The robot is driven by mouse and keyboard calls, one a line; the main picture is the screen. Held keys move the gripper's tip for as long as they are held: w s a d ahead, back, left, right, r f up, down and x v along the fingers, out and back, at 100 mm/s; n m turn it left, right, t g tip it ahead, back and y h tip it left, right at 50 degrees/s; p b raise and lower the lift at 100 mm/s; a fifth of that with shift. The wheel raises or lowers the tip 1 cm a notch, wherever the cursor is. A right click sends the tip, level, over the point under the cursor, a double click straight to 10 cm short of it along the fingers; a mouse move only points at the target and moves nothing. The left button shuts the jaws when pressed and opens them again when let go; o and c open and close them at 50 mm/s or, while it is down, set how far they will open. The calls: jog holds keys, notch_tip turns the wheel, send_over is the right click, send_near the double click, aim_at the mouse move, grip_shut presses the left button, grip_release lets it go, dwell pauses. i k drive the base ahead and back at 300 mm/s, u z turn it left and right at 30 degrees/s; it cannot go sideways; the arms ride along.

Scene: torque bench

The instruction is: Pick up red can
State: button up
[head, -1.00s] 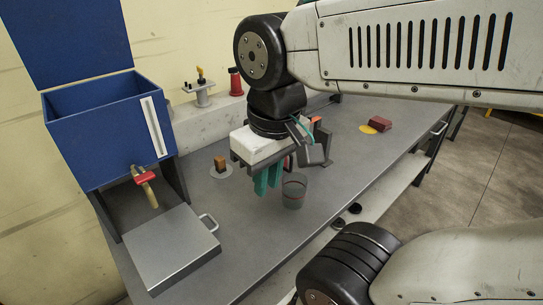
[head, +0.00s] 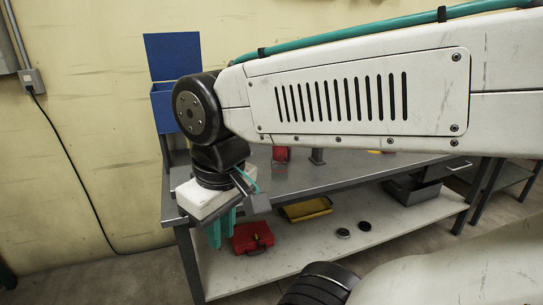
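A small red can-like object (head: 280,154) stands on the grey bench top, partly hidden behind my arm; I cannot tell its full shape. A red case with a handle (head: 252,237) sits on the lower shelf. My gripper (head: 222,231) points down at the bench's near left corner, left of the red case in the picture. Its teal fingers show side by side, but the gap between them is unclear. I see nothing held in them.
The bench (head: 330,172) has a pale lower shelf (head: 335,250) with a yellow tray (head: 306,209) and two dark round pieces (head: 343,233). A blue bin (head: 162,106) stands at the left end. Floor shows at left.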

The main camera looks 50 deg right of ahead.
aim_at(277, 150)
jog(key=z, duration=0.95)
jog(key=i, duration=0.95)
jog(key=u, duration=0.25)
